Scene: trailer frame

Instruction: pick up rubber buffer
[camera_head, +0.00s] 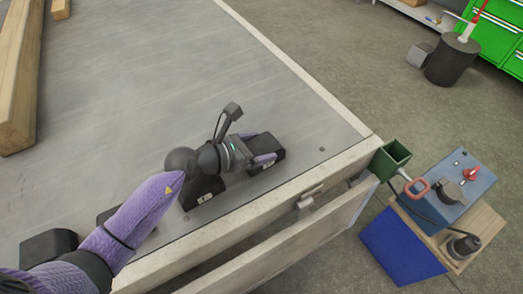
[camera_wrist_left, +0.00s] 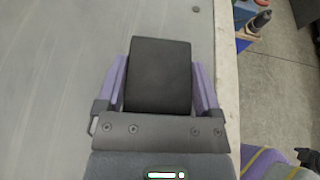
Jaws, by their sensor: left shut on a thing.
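A black rubber buffer (camera_head: 270,143) is at the right end of the grey trailer bed (camera_head: 170,70), near its front edge. My left gripper (camera_head: 264,160) is shut on it, with a purple finger on either side. In the left wrist view the buffer (camera_wrist_left: 158,75) fills the space between the two fingers (camera_wrist_left: 158,85). I cannot tell whether it touches the bed. Another black buffer (camera_head: 203,192) lies below my left wrist, partly hidden by it. More dark blocks lie by my left arm, one at the lower left (camera_head: 48,247). My right gripper is not in view.
Wooden beams (camera_head: 18,75) lie at the far left of the bed. Off the right edge stand a green box (camera_head: 390,158), a blue toolbox (camera_head: 452,190) and a blue panel (camera_head: 400,247). The bed's middle is clear.

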